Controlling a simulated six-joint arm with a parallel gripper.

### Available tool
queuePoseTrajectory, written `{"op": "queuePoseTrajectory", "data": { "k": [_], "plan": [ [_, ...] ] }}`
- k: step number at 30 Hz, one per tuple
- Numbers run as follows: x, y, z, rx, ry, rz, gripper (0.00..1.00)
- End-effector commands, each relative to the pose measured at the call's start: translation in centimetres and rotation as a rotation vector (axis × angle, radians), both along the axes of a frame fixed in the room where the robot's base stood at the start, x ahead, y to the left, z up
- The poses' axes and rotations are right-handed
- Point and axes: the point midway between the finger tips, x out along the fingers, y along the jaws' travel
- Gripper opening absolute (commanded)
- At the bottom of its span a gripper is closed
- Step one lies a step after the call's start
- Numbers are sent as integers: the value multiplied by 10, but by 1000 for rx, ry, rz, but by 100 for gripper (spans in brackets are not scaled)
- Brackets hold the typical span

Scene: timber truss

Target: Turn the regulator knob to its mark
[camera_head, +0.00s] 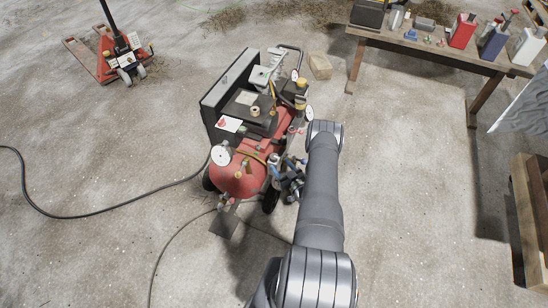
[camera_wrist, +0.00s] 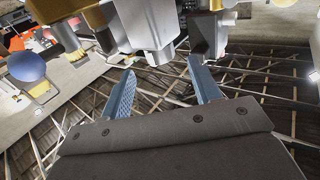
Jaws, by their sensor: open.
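The red compressor (camera_head: 240,178) stands in the middle of the head view, with round white gauges and brass fittings. My gripper (camera_head: 290,182) is at its right front side, beside the fittings, with my arm partly over that side. In the wrist view my gripper (camera_wrist: 161,66) is open, its two blue fingers apart with a gap between them. A grey metal body (camera_wrist: 150,25) of the fittings is just beyond the fingertips; I cannot tell whether they touch it. A blue round knob (camera_wrist: 27,66) is at the left of the wrist view. I cannot tell which part is the regulator knob or see its mark.
A wooden table (camera_head: 440,52) with bottles and tools stands at the upper right. A red pallet jack (camera_head: 118,58) is at the upper left. A black hose (camera_head: 100,212) lies on the floor to the left. The concrete floor between is mostly clear.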

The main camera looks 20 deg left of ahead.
Motion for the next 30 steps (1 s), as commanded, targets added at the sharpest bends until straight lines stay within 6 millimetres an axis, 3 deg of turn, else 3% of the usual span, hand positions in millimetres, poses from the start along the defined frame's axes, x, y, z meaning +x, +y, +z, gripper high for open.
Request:
{"op": "queuePoseTrajectory", "data": {
  "k": [3, 9, 23, 30],
  "plan": [
    [15, 21, 0, 0, -2, 3, 57],
    [32, 44, 0, -1, -1, 2, 57],
    [40, 54, 0, 0, 1, -1, 57],
    [40, 53, 0, 0, 1, -1, 13]
  ]
}}
